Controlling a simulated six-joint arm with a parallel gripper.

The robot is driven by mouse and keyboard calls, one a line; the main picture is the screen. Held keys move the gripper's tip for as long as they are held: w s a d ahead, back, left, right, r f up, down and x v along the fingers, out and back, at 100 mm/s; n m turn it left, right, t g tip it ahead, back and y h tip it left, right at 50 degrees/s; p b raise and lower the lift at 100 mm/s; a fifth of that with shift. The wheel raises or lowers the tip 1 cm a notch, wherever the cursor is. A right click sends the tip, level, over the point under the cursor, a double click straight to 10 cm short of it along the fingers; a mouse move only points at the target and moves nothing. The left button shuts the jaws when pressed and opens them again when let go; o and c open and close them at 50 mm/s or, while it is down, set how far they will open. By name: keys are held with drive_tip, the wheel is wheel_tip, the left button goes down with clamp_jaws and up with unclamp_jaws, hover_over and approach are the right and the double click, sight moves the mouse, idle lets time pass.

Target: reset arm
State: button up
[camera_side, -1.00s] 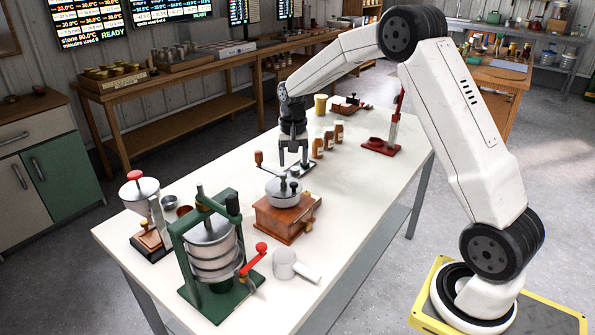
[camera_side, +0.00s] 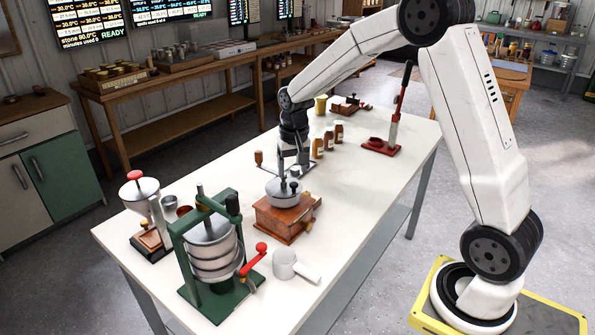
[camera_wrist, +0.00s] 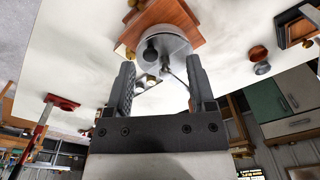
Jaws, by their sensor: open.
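My gripper (camera_side: 292,168) hangs over the white table, just above and behind the wooden grinder (camera_side: 287,218) with its round metal top (camera_side: 284,193). In the wrist view, my gripper (camera_wrist: 161,88) has its two fingers spread apart with nothing held between them. The grinder's metal top (camera_wrist: 152,45) and dark knob (camera_wrist: 150,55) show beyond the fingertips. From the side view I cannot tell whether the fingers touch the grinder.
A green press (camera_side: 213,262) and a white cup with a handle (camera_side: 285,264) stand at the table's near end. Small brown bottles (camera_side: 329,138) and a red lever stand (camera_side: 381,147) are behind. The table's right side (camera_side: 365,190) is clear.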

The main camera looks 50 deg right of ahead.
drive_tip(key=s+a+f+n+t, duration=0.1)
drive_tip(key=s+a+n, duration=0.2)
drive_tip(key=s+a, duration=0.2)
drive_tip(key=s+a+f+n+t, duration=0.1)
drive_tip(key=s+a+n, duration=0.2)
drive_tip(key=s, duration=0.9)
drive_tip(key=a, duration=0.2)
drive_tip(key=shift+a+f+n, duration=0.25)
drive_tip(key=shift+a+n, duration=0.15)
